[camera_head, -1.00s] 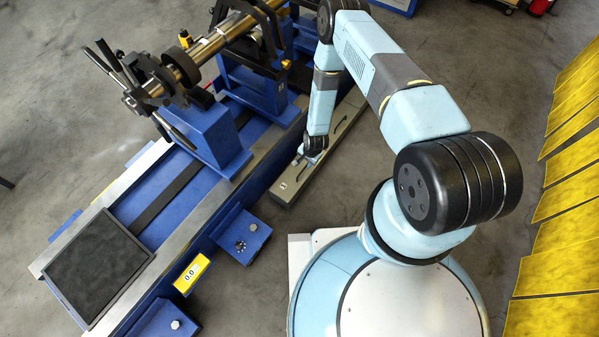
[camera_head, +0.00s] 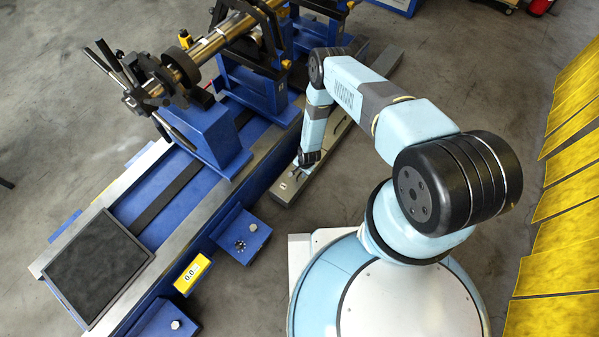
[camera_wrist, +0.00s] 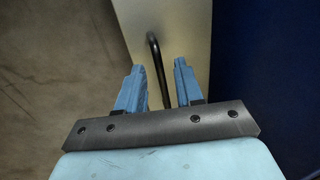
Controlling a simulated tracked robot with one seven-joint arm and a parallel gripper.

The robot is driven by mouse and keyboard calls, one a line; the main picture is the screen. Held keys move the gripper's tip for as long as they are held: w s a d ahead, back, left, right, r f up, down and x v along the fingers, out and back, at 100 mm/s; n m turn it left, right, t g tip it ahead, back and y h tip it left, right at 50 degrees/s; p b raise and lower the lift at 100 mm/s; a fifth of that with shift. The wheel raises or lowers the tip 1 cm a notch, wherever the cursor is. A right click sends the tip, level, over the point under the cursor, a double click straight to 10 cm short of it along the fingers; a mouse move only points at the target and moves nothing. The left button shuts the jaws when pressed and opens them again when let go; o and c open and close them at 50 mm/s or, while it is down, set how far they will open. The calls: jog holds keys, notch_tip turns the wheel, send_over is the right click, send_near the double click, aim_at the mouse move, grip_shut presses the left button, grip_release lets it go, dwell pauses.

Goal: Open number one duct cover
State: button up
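The duct cover (camera_head: 284,190) is a long, narrow grey panel lying along the base of the blue machine. Its near end shows in the head view, and my arm hides part of it. In the wrist view the cover (camera_wrist: 190,28) is a beige-grey strip carrying a black bar handle (camera_wrist: 154,52). My gripper (camera_wrist: 158,66) is open, its two blue fingers on either side of the handle, with visible gaps. In the head view my gripper (camera_head: 302,170) is low over the near end of the cover, its fingers small and hard to make out.
The blue balancing machine (camera_head: 205,130) with its metal rotor (camera_head: 213,42) stands left of the cover. A blue foot (camera_head: 240,238) juts out near the cover's near end. Yellow panels (camera_head: 560,235) line the right side. Bare floor lies right of the cover.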

jog(key=shift+f, duration=0.2)
jog(key=shift+c, duration=0.4)
grip_shut()
jog(key=shift+a, duration=0.1)
dwell(0.8)
